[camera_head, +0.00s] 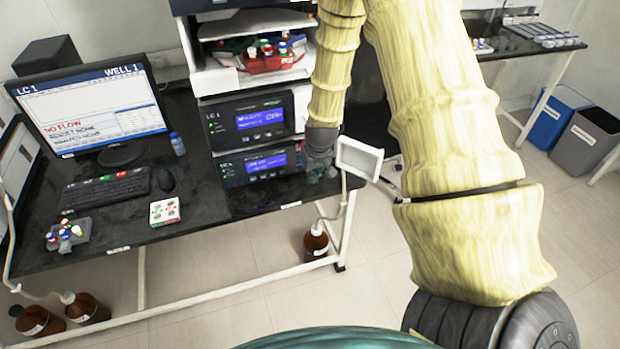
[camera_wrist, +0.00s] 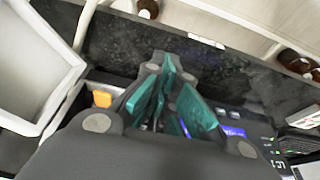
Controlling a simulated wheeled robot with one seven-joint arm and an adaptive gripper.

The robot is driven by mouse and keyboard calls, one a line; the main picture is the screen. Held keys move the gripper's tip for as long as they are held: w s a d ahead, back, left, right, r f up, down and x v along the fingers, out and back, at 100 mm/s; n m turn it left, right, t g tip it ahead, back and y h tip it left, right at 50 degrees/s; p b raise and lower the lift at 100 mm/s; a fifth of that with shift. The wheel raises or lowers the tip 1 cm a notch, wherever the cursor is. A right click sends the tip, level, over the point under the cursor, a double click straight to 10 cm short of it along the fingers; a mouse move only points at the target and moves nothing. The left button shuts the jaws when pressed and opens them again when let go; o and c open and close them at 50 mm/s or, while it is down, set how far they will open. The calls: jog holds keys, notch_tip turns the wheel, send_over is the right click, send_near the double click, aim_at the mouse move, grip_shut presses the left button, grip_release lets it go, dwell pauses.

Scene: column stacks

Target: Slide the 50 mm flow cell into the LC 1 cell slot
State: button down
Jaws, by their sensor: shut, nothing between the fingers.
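My gripper (camera_head: 320,172) is at the right end of the lower instrument of the stack, beside a white open-framed panel (camera_head: 358,158). In the wrist view its teal-padded fingers (camera_wrist: 165,105) point down past the instrument's front edge, with nothing held between them. The upper instrument (camera_head: 247,120) is marked LC 1; the lower instrument (camera_head: 260,166) also has a lit blue display. A small orange piece (camera_wrist: 102,98) lies left of the fingers in the wrist view; I cannot tell what it is. I cannot pick out the 50 mm flow cell or the cell slot.
A monitor (camera_head: 90,105) reading LC 1 and NO FLOW, a keyboard (camera_head: 105,190), a small box (camera_head: 165,211) and a vial rack (camera_head: 68,235) stand on the black bench (camera_head: 205,220). A brown bottle (camera_head: 316,243) stands below. Bench front is partly clear.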

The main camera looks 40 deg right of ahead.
jog(key=shift+d+b+v, duration=0.25)
jog(key=shift+b+v, duration=0.5)
jog(key=shift+v, duration=2.3)
jog(key=f+t+b, duration=0.1)
jog(key=f+b, duration=0.2)
jog(key=w+d+f+b, duration=0.1)
jog(key=f+b, duration=0.2)
jog(key=f, duration=0.1)
jog(key=w+f+t+h+b, duration=0.1)
jog(key=f+b, duration=0.2)
jog(key=shift+d+f+t, duration=0.3)
jog(key=shift+d, duration=0.05)
jog(key=w, duration=0.1)
jog(key=w+d, duration=0.1)
jog(key=w, duration=0.1)
jog(key=shift+r, duration=0.1)
jog(key=shift+w+d, duration=0.1)
jog(key=shift+w, duration=0.4)
jog(key=shift+p, duration=0.3)
jog(key=shift+w+d, duration=0.25)
jog(key=shift+w, duration=0.4)
jog(key=shift+w+d, duration=0.2)
jog(key=shift+w, duration=0.45)
jog(key=shift+s, duration=0.15)
